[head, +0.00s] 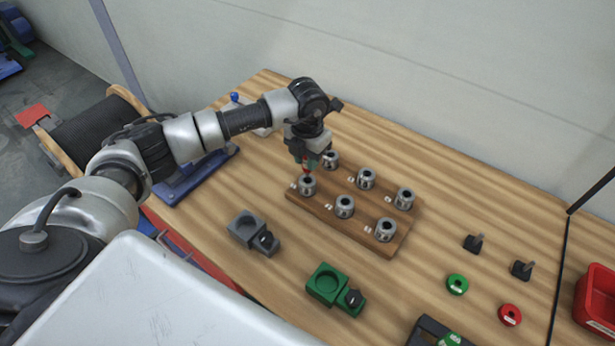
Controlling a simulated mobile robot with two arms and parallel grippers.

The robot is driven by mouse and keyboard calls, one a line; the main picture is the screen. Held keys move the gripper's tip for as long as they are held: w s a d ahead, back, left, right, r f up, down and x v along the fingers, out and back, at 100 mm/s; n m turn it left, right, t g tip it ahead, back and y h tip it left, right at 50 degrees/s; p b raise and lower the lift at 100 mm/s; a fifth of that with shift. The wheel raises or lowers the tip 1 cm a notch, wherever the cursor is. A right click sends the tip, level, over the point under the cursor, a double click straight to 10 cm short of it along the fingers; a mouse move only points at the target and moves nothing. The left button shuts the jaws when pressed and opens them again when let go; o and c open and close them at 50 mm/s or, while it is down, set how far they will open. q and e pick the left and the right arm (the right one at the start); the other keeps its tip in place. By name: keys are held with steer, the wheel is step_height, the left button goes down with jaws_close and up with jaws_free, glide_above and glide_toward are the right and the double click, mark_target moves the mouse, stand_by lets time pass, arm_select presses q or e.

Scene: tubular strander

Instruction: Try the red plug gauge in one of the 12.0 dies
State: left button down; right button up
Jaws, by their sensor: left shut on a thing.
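My left gripper (308,161) points down over the wooden die board (365,240). It is shut on the red plug gauge (306,170), of which only a small red part shows below the fingers. The gauge is right above or at the mouth of the front-left die (307,187); I cannot tell whether its tip is inside. Other grey ring dies stand on the board, such as the back-left die (332,160), the front-middle die (345,206) and the front-right die (386,230). The small white labels beside them are too small to read. My right gripper is out of view.
A grey fixture (246,230) and a green fixture (325,283) stand in front of the board. To the right are a green ring (457,284), a red ring (510,315), two dark stands (473,243) and a red bin (597,300). The table's back right is clear.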

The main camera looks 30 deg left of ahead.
arm_select(q)
steer(key=shift+r+p, duration=0.75)
steer(key=shift+r, duration=0.7)
